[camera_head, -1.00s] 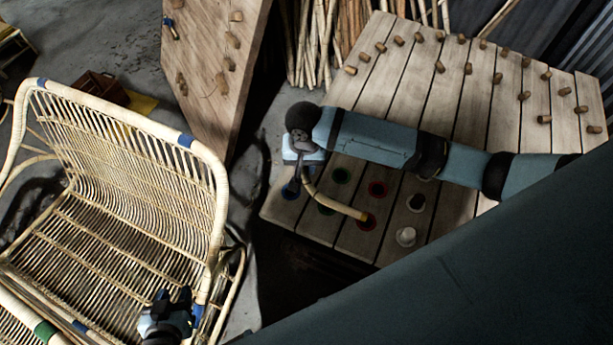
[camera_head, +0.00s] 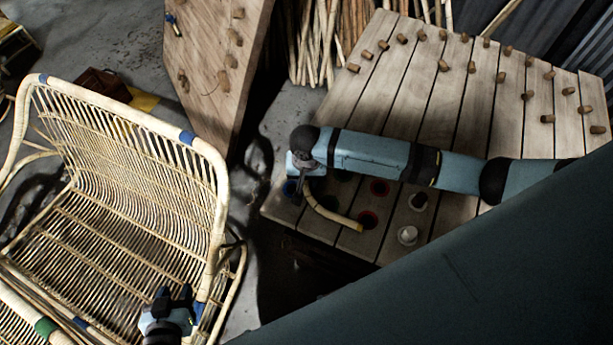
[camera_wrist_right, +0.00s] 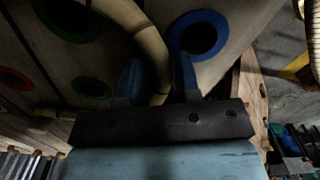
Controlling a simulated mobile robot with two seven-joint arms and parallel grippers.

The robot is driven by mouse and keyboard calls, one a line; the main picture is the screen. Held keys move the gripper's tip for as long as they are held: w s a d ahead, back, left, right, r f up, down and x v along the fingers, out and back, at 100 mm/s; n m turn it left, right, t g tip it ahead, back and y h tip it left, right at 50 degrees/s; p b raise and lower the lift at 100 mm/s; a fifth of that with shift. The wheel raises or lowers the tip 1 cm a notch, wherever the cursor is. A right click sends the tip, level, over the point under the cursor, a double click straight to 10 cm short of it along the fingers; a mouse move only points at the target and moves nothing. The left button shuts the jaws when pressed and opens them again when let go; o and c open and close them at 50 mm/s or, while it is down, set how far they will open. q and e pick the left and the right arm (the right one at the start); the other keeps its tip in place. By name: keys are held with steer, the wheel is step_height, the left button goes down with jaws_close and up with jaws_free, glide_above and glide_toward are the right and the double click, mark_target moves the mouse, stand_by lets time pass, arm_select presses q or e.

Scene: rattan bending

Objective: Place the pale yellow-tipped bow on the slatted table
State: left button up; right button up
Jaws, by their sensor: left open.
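The pale bow (camera_head: 330,213) is a short curved rattan piece with a yellow tip. A blue-ringed hole (camera_wrist_right: 198,36) is beside the right finger. I cannot tell whether the bow touches the table. My left gripper (camera_head: 170,303) is open and empty by the rattan seat.
A rattan bench (camera_head: 120,190) fills the left side. Two pale pegs (camera_head: 407,235) stand near the table's front edge. Several wooden pegs (camera_head: 443,65) stick up at the back of the table. A pegged board (camera_head: 205,75) and rattan poles (camera_head: 315,40) stand behind.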

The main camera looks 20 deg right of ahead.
steer(key=shift+o, duration=1.1)
step_height(320, 180, up, 12)
steer(key=shift+p, duration=0.3)
steer(key=shift+r, duration=0.1)
